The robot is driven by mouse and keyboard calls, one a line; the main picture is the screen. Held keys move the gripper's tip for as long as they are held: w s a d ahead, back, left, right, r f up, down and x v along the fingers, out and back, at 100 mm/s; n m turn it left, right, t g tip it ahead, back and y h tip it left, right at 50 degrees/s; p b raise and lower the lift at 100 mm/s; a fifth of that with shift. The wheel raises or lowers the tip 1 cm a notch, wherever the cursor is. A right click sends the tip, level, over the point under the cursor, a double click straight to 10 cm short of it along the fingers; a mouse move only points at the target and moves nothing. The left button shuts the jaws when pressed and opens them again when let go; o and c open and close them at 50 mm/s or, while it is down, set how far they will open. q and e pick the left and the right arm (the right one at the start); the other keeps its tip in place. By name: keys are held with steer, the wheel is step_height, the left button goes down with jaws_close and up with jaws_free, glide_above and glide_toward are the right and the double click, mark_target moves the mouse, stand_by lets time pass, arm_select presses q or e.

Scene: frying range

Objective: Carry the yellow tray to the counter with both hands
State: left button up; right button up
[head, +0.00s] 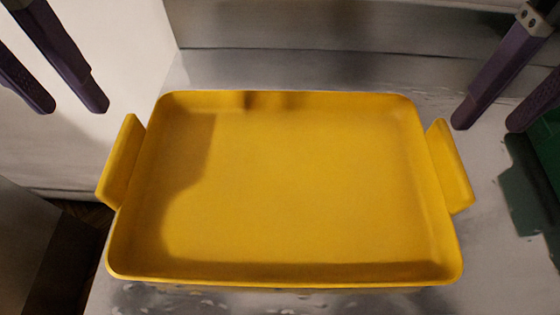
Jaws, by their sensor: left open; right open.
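The yellow tray (285,185) is an empty, shallow rectangle with a raised rim. It rests flat on a grey metal surface in the middle of the head view. Its left handle (121,162) and right handle (450,167) both show fully. My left gripper (76,108) is open and empty, up and to the left of the left handle, apart from it. My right gripper (487,128) is open and empty, up and to the right of the right handle, also apart from it.
The metal surface (490,250) has bare room around the tray and a wall at the back. A green object (547,150) lies at the right edge, partly out of view. A white wall or panel (110,60) stands at the left. Dark floor shows at the lower left.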

mark_target(113, 149)
arm_select(q)
steer(key=shift+d, duration=0.1)
steer(key=shift+f, duration=0.45)
arm_select(e)
steer(key=shift+f, duration=0.45)
arm_select(q)
step_height(113, 149, down, 9)
arm_select(e)
step_height(113, 149, down, 9)
arm_select(q)
steer(key=shift+c, duration=0.3)
arm_select(e)
steer(key=shift+w, duration=0.1)
steer(key=shift+c, duration=0.3)
arm_select(q)
steer(key=c, duration=0.7)
arm_select(e)
steer(key=c, duration=0.8)
arm_select(q)
jaws_close()
arm_select(e)
jaws_close()
steer(key=shift+d, duration=0.1)
